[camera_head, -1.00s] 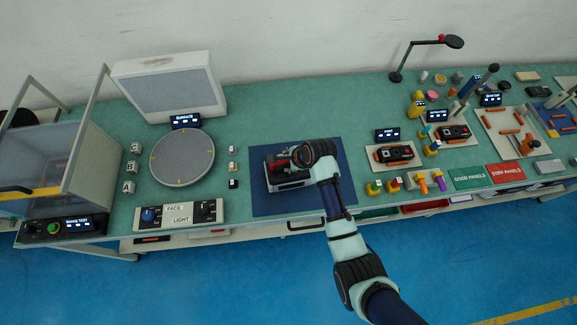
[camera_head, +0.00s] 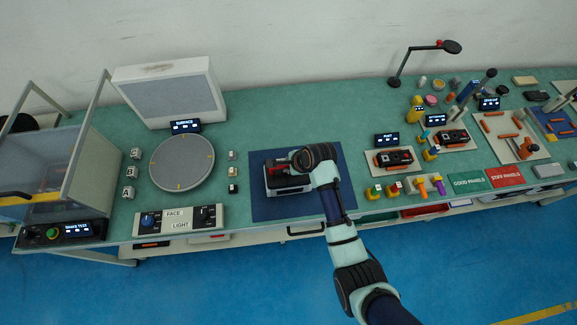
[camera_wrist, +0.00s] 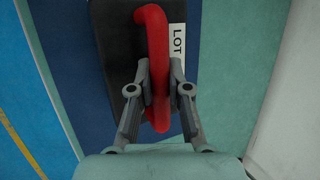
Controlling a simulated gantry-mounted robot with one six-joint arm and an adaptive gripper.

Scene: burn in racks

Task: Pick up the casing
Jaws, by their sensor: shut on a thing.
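The casing (camera_head: 277,181) is a dark box with a red handle on the dark blue mat (camera_head: 256,207) in the head view. In the wrist view its dark top (camera_wrist: 115,42) carries a white LOT label (camera_wrist: 178,42) beside the thick red handle (camera_wrist: 156,30). My gripper (camera_wrist: 160,82) is shut on the red handle, one finger on each side. In the head view my wrist hides the casing's right part. A light grey edge shows along the casing's lower side. I cannot tell whether the casing touches the mat.
A round turntable (camera_head: 182,165) and a control panel (camera_head: 179,219) stand left of the mat. Small trays with dark and orange units (camera_head: 394,158) and coloured pegs stand to the right. A clear-walled enclosure (camera_head: 75,160) is at far left. The bench behind the mat is clear.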

